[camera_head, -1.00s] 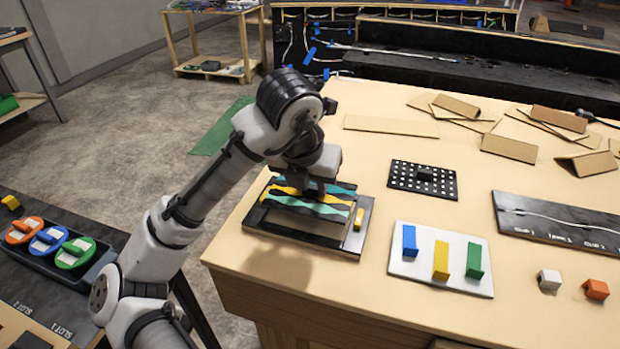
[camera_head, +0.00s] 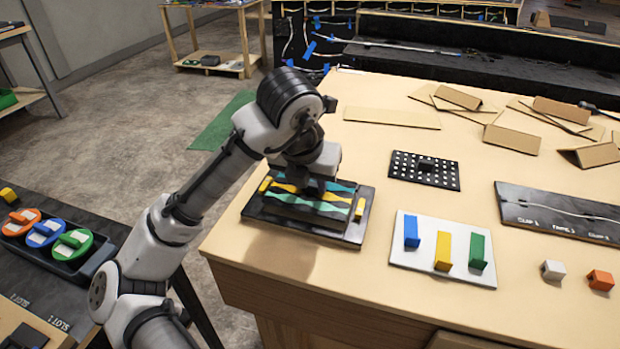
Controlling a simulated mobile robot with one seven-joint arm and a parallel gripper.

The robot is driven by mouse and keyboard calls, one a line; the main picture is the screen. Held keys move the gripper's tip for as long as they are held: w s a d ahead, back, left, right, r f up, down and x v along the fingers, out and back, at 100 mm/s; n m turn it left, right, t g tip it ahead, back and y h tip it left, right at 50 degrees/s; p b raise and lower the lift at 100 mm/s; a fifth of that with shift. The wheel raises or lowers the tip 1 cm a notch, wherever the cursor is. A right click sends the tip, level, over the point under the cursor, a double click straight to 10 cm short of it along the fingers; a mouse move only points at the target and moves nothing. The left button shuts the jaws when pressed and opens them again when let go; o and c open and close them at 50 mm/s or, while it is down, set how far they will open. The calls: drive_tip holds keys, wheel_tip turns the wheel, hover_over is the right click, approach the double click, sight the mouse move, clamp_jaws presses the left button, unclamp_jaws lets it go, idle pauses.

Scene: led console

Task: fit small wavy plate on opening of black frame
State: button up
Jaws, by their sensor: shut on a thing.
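The small wavy plate (camera_head: 318,207) has teal, yellow and green wavy bands. It lies over the black frame (camera_head: 345,238) at the left part of the wooden table. My gripper (camera_head: 310,188) is above the plate's middle, pointing down and shut on it; its fingertips are largely hidden by the arm. The plate looks low over the opening. I cannot tell whether it rests fully in it.
Right of the frame are a black dotted board (camera_head: 425,170) and a white board (camera_head: 440,258) with blue, yellow and green blocks. A dark cable panel (camera_head: 560,215) lies further right. Folded cardboard pieces (camera_head: 515,138) lie at the back. The table's front left is clear.

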drive_tip(key=shift+f+b, duration=0.9)
drive_tip(key=shift+f, duration=0.2)
idle(0.7)
drive_tip(key=o, duration=1.1)
drive_tip(key=shift+r, duration=0.1)
